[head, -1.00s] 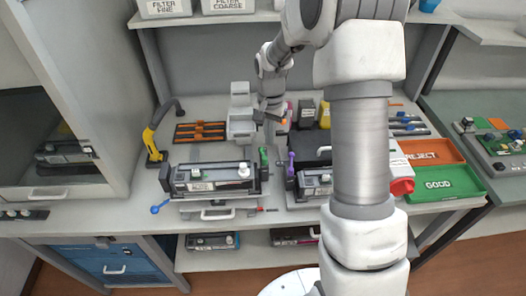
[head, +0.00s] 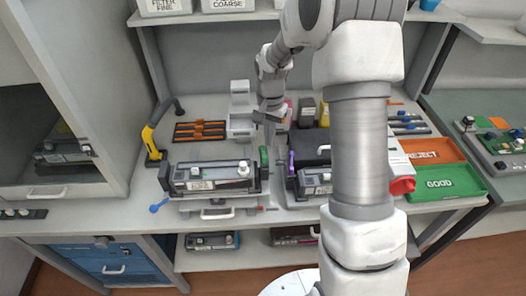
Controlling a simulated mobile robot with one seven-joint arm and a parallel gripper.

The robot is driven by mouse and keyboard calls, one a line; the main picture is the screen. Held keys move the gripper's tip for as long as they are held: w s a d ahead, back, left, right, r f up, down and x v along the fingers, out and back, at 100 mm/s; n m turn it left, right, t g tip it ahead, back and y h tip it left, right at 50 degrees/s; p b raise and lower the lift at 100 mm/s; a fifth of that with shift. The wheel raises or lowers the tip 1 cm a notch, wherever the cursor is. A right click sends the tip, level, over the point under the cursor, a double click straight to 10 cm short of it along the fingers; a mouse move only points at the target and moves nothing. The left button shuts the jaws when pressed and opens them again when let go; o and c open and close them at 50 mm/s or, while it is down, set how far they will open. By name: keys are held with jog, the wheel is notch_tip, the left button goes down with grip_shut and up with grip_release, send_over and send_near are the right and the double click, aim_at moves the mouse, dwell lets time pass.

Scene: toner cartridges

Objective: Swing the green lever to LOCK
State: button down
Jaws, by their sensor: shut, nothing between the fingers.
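The green lever (head: 264,157) stands upright at the right end of the left cradle, which holds a dark toner cartridge (head: 211,175) with a white knob on top. My gripper (head: 269,138) points down just above and behind the green lever. Its fingers look close together, with nothing seen between them. I cannot tell whether they touch the lever. No LOCK marking is readable at this size. A purple lever (head: 291,163) stands to the right, by a second cartridge (head: 317,181).
An orange rack (head: 200,132) and a yellow-black hooked tool (head: 153,143) are at left. Dark and yellow bottles (head: 307,112) stand at back right. REJECT (head: 430,151) and GOOD (head: 449,184) trays lie at far right.

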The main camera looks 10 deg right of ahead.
jog(key=shift+f, duration=0.3)
jog(key=shift+a, duration=0.1)
